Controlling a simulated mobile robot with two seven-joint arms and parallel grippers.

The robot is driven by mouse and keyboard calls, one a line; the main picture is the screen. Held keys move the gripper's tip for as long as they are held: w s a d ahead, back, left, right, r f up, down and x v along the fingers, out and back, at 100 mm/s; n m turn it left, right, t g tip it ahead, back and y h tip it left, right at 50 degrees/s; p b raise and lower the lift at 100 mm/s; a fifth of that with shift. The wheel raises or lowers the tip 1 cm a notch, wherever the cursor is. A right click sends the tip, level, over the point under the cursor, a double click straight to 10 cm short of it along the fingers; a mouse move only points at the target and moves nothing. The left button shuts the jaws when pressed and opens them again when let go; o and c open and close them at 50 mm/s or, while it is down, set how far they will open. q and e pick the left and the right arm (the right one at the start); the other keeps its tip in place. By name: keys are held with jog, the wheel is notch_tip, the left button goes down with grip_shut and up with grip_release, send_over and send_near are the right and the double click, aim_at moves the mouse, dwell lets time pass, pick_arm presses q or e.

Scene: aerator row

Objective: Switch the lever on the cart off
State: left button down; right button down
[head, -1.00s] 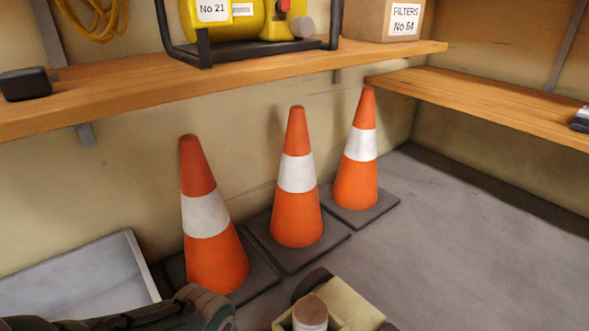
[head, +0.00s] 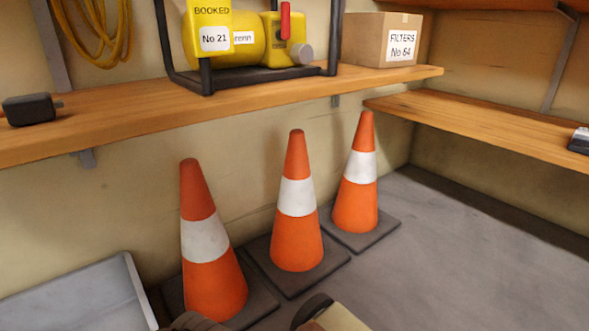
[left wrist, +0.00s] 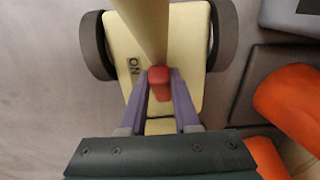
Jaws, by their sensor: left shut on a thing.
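The cart (left wrist: 186,62) is cream with dark wheels and fills the upper middle of the left wrist view. In the head view only a piece of the cart (head: 338,318) shows at the bottom edge. A dark ON mark (left wrist: 134,66) is on its top. The red lever (left wrist: 158,84) sits between the purple fingers of my left gripper (left wrist: 160,77), which is shut on it. The lever's lower part and any other mark are hidden. My right gripper is in neither view.
Several orange cones stand around: in the head view a left cone (head: 212,275), a middle one (head: 296,245) and a far one (head: 355,205). A grey tray (head: 80,300) is at lower left. Above is a wooden shelf (head: 130,112) with a yellow machine (head: 240,52). Floor at right is clear.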

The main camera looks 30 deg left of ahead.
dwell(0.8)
pick_arm(q)
jog(key=shift+w+d+g+b, duration=0.1)
jog(key=shift+w+g+b, duration=0.2)
jog(key=shift+b, duration=0.25)
jog(key=g+b, duration=0.1)
jog(key=b, duration=0.2)
jog(key=w+g+y+b, duration=0.1)
jog(key=b, duration=0.2)
jog(key=w+g+b, duration=0.1)
jog(key=g+b, duration=0.1)
jog(key=b, duration=0.2)
jog(key=shift+w+d+r+y, duration=0.25)
jog(key=shift+d+r+y, duration=0.15)
jog(key=shift+r+b, duration=0.2)
jog(key=shift+b, duration=0.15)
jog(key=shift+w+r+g, duration=0.1)
jog(key=shift+r+g, duration=0.05)
jog(key=shift+g, duration=0.15)
jog(key=shift+r, duration=0.2)
jog(key=c, duration=0.6)
grip_release()
jog(key=shift+d, duration=0.1)
jog(key=shift+c, duration=0.2)
